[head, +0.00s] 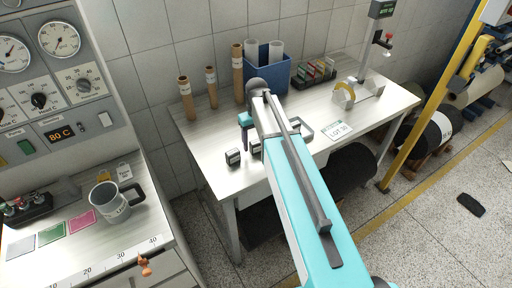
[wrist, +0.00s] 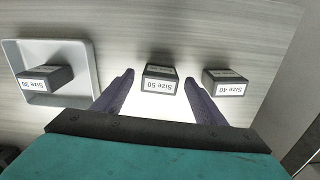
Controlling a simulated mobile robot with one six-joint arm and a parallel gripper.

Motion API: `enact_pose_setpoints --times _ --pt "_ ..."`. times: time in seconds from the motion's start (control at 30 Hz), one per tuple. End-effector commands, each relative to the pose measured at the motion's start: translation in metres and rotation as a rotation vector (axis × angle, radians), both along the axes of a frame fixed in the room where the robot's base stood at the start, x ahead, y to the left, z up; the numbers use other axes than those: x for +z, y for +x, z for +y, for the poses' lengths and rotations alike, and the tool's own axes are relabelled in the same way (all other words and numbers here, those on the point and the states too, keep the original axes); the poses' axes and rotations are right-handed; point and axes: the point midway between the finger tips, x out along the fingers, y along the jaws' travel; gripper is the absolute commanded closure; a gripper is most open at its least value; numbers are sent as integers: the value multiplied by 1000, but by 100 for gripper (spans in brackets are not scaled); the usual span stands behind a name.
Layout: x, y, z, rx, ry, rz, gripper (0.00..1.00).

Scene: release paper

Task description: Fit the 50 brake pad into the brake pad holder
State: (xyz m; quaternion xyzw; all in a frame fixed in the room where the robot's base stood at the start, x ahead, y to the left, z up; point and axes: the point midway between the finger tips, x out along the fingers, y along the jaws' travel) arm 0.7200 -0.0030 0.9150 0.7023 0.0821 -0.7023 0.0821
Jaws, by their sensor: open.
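The dark block labelled Size 50 (wrist: 160,79) sits on the pale bench between the two purple fingers of my gripper (wrist: 159,76) in the wrist view. The gripper is open, with a gap showing on each side of the block. In the head view the block (head: 256,149) shows partly behind my arm, and one finger (head: 244,138) shows to its left. A white fixture with a yellow curved piece (head: 346,91) stands on the bench at the right in the head view; I cannot tell if it is the brake pad holder.
A Size 40 block (wrist: 223,80) stands right of the gripper in the wrist view. A Size 30 block (wrist: 45,78) lies in a pale tray (wrist: 84,62) at left.

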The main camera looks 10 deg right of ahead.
Motion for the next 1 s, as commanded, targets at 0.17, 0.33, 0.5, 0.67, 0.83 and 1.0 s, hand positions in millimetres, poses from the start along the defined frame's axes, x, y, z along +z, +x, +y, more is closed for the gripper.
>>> enact_pose_setpoints --times 0.17,0.33,0.5,0.67,0.83,1.0 --pt "0 0 0 0 0 0 35" --pt "0 0 0 -1 0 0 64" --pt "0 0 -1 -1 0 0 84" --pt "0 0 -1 -1 0 0 84" --pt "2 0 -1 -1 0 -1 84" --pt "8 1 -1 -1 0 -2 84"
